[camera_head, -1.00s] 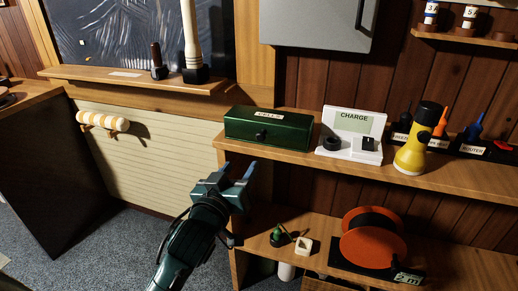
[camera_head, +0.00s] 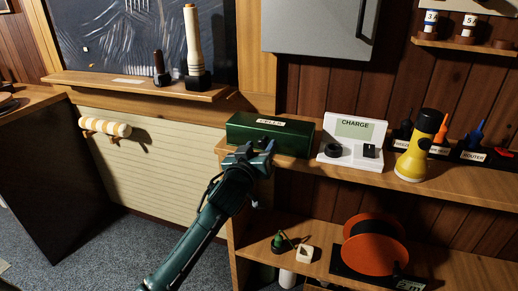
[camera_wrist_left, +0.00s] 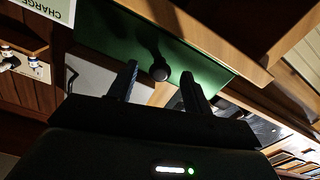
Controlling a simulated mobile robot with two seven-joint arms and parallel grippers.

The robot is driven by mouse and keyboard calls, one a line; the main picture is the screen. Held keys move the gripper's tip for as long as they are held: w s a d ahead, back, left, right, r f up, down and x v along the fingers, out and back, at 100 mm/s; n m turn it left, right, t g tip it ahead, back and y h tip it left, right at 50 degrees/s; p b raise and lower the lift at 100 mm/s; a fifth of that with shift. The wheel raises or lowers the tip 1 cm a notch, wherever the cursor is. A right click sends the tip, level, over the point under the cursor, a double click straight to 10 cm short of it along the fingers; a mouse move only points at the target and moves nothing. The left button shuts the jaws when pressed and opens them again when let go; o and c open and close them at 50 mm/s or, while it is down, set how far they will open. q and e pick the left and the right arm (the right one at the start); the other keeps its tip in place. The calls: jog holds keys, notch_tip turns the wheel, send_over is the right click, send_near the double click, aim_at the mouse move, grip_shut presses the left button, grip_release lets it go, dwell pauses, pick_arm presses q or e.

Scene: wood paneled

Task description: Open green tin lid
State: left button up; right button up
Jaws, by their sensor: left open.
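The green tin (camera_head: 296,139) is a long dark green box with a white label on top, sitting at the left end of the wooden shelf. Its lid looks closed. My left gripper (camera_head: 258,147) is in front of the tin's front face and hides part of it. In the left wrist view the tin (camera_wrist_left: 120,35) shows with its dark round knob (camera_wrist_left: 159,73), which lies between the two fingertips of my left gripper (camera_wrist_left: 159,82) in the picture. The fingers are apart. I cannot tell whether they touch the knob. My right gripper is not in view.
The white CHARGE stand (camera_head: 352,142) is just right of the tin. A yellow flashlight (camera_head: 415,155) stands farther right on the shelf (camera_head: 330,172). Below are an orange reel (camera_head: 374,248) and small items. A grey cabinet (camera_head: 315,28) hangs above.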

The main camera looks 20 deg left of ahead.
pick_arm(q)
jog(key=shift+c, duration=0.3)
grip_shut()
dwell(0.3)
